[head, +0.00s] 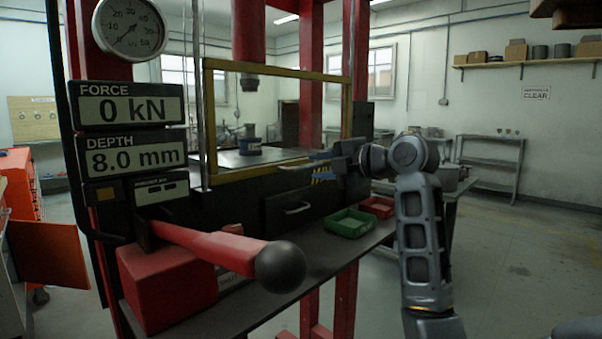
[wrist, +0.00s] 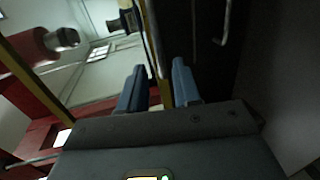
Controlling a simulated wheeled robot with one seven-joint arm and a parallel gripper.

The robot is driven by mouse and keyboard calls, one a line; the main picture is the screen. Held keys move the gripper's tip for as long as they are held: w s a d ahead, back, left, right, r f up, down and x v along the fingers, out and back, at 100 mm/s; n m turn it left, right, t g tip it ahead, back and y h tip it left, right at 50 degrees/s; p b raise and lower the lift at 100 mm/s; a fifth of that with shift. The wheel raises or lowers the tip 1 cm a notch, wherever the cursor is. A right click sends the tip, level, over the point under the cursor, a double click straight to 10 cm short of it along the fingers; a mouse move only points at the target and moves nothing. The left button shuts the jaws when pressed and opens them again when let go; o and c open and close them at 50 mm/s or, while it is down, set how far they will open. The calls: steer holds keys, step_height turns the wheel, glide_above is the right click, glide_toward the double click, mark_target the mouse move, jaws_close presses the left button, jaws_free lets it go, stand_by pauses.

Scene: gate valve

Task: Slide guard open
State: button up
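The guard is a clear panel in a yellow frame (head: 211,125) at the front of the red press. Its lower bar is in place in front of the press table. In the wrist view a yellow frame bar (wrist: 35,77) runs down the left, and another thin yellow edge shows beyond the gap between my fingers. My gripper (head: 318,166) is at the guard's lower right corner, and its blue fingers (wrist: 158,68) stand apart with nothing seen held between them. Whether a finger touches the frame cannot be told.
A red lever with a black ball knob (head: 280,267) sticks out at the front left. A green bin (head: 350,222) and a red bin (head: 377,207) sit on the bench below my gripper. A dark drawer with a handle (head: 297,209) is under the guard. Open floor lies to the right.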

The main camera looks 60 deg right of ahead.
mark_target(303, 168)
steer(key=x, duration=0.6)
steer(key=shift+w+p, duration=0.35)
steer(key=shift+c, duration=0.3)
jaws_close()
